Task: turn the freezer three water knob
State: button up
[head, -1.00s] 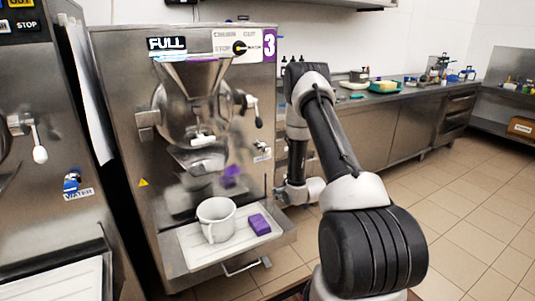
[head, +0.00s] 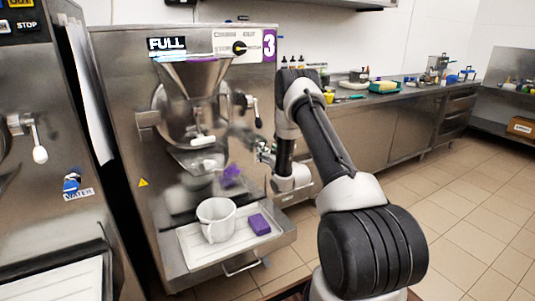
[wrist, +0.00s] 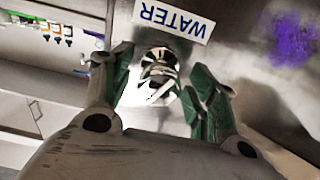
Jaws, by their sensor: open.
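Freezer three (head: 120,130) carries a purple 3 label at its top right. In the wrist view, its metal water knob (wrist: 158,58) sits by the WATER label (wrist: 174,20), which appears upside down. My gripper (wrist: 158,88) is open, with one green-padded finger on each side of the knob. Whether the pads touch it I cannot tell. In the head view, my gripper (head: 264,152) is at the right part of the freezer's front, and the water knob and its label are hidden there.
A white cup (head: 215,220) and a purple block (head: 259,224) stand on the freezer's front tray (head: 190,250). A lever handle (head: 254,110) sticks out above my gripper. Another freezer (head: 40,215) stands at the left. A steel counter (head: 390,130) runs behind on the right.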

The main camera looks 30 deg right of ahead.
jog(key=c, duration=1)
jog(key=shift+c, duration=0.2)
jog(key=shift+m, duration=0.5)
jog(key=m, duration=0.5)
jog(key=shift+m, duration=0.3)
jog(key=m, duration=0.6)
jog(key=shift+a, duration=0.1)
jog(key=o, duration=1)
jog(key=shift+o, duration=0.2)
